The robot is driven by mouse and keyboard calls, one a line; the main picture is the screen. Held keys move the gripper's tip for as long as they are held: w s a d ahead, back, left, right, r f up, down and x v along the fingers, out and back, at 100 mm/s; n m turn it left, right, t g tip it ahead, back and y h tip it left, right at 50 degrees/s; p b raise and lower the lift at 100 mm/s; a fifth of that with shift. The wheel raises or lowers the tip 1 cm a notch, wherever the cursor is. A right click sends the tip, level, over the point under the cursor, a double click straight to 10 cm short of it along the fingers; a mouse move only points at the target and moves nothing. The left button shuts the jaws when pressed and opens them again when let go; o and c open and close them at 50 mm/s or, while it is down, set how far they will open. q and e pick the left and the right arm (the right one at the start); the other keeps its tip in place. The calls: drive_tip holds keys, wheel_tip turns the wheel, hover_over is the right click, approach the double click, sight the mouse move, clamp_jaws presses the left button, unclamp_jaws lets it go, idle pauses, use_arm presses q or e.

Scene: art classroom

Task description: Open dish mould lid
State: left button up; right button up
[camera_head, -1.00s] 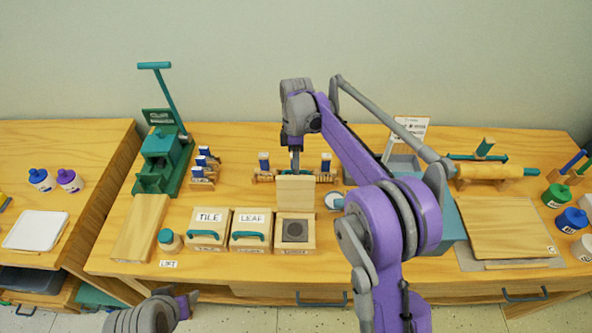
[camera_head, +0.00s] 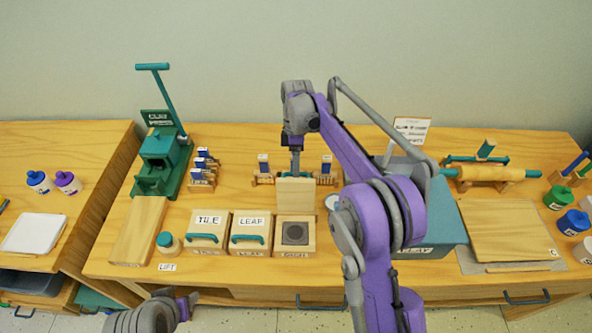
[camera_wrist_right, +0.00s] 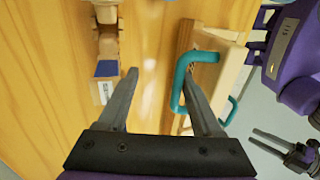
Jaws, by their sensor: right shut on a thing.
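The dish mould (camera_head: 295,248) is a wooden box at the front middle of the table, its dark round hollow showing. Its wooden lid (camera_head: 295,192) stands upright at the box's back edge, open. In the right wrist view, one finger of the right gripper (camera_wrist_right: 160,72) passes through the handle loop, and the fingers look apart. My left gripper (camera_head: 190,304) is low in front of the table, empty; the right wrist view shows its fingers (camera_wrist_right: 265,142) apart.
The closed TILE mould (camera_head: 208,230) and LEAF mould (camera_head: 250,232) stand just left of the dish mould. A green clay press (camera_head: 160,160) is at the back left. A wooden rack (camera_head: 265,178) stands behind the lid. A blue-grey bin (camera_head: 440,225) is at the right, partly behind my arm.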

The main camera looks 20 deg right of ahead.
drive_tip(key=shift+s+r, duration=0.1)
idle(0.7)
drive_tip(key=a+p+v, duration=0.1)
drive_tip(key=v, duration=0.9)
drive_tip(key=shift+d+r+p, duration=0.3)
drive_tip(key=shift+d+r, duration=0.1)
drive_tip(key=shift+d, duration=0.1)
